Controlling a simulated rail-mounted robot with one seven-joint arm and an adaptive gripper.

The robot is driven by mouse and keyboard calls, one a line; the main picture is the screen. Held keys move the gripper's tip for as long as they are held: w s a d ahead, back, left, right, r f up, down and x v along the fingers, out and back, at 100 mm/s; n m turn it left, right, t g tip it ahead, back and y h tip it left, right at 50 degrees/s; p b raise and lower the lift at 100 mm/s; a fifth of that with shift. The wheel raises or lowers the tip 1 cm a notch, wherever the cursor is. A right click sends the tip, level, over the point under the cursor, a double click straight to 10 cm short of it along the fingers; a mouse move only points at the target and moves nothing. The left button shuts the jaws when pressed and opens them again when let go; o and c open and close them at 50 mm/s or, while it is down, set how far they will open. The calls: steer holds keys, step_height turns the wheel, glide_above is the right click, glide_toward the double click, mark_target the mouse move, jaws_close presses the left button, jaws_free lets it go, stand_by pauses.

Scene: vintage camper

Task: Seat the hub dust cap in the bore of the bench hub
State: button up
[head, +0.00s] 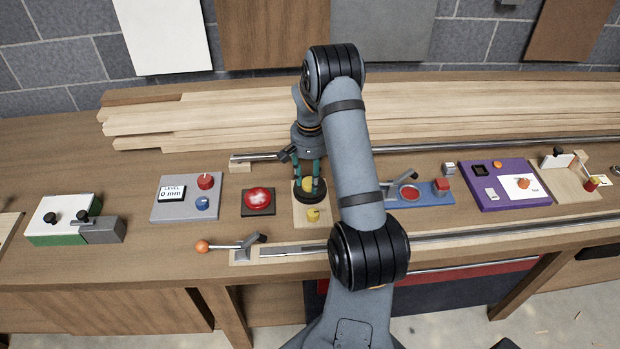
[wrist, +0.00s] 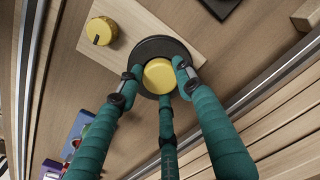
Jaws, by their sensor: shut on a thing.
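The hub dust cap, a smooth yellow disc (wrist: 159,76), is between the three teal fingers of my gripper (wrist: 160,80), which is shut on it. It also shows in the head view (head: 307,184). The bench hub, a black round ring (wrist: 152,45), lies directly behind the cap in the wrist view and around it. In the head view the hub (head: 313,197) sits on a pale wooden board, under my gripper (head: 309,186). The bore is hidden by the cap. I cannot tell whether the cap is in the bore or just above it.
A yellow knob (head: 313,215) with a dark mark stands on the same board. A red button (head: 258,198) is to the left and a blue fixture (head: 425,193) to the right. Metal rails run in front and behind. Long planks (head: 220,115) lie at the back.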

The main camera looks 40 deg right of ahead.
mark_target(310, 181)
steer(key=shift+s+a+f+b, duration=0.15)
steer(key=shift+s+f+b, duration=0.15)
steer(key=shift+f+b, duration=0.15)
steer(key=o, duration=1)
steer(key=shift+s, duration=0.1)
steer(key=shift+o, duration=0.7)
steer(key=shift+f, duration=0.1)
steer(key=shift+r+p, duration=0.6)
steer(key=shift+p, duration=0.1)
steer(key=shift+w+r, duration=0.3)
steer(key=shift+w, duration=0.05)
step_height(310, 181, up, 12)
steer(key=b, duration=0.2)
steer(key=shift+f, duration=0.15)
